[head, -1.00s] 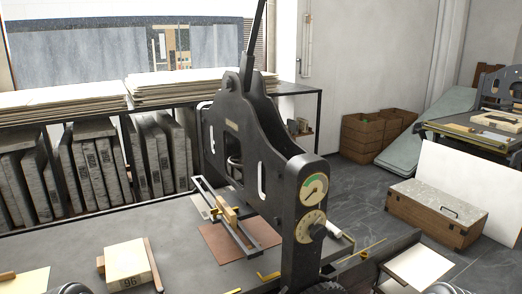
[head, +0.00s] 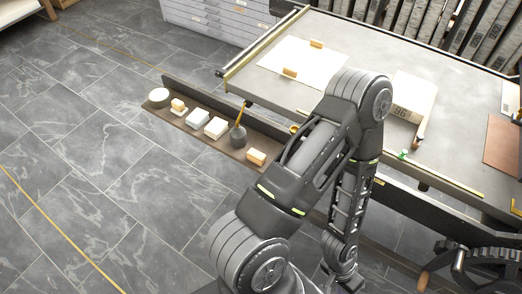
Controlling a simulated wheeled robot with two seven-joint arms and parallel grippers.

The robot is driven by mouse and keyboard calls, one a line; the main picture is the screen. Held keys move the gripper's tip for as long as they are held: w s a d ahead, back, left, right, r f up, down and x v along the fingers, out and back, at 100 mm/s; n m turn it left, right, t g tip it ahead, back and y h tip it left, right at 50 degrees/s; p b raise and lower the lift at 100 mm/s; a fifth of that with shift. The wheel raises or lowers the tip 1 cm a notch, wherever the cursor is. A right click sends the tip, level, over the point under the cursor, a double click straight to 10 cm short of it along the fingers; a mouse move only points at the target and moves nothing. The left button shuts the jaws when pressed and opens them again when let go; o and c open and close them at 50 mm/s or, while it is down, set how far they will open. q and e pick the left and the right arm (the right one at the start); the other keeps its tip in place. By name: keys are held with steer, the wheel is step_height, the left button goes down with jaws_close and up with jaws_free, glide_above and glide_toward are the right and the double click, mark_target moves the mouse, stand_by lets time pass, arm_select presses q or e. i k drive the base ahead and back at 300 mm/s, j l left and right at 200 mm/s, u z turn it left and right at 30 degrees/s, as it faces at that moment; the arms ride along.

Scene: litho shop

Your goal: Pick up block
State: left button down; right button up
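Several things could be the block. A small tan block (head: 256,157) lies at the near right end of a narrow ledge. A grey block (head: 197,118) and a white block (head: 216,127) lie further left on it, near a small yellowish block (head: 178,105). On the table, two small orange-tan blocks lie on a white sheet, one at its near edge (head: 290,72) and one at its far edge (head: 317,43). A pale, thick block marked with digits (head: 402,103) lies right of my raised arm. I see neither gripper; my arm's lower end runs toward the bottom edge.
The long dark ledge (head: 228,149) runs along the table's left side and also holds a round white thing (head: 159,97) and a dark, orange-handled tool (head: 238,137). My arm covers part of the table (head: 458,120). A geared wheel (head: 473,267) stands bottom right. The left floor is clear.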

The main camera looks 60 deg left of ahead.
mark_target(256, 156)
steer(key=u, duration=2.1)
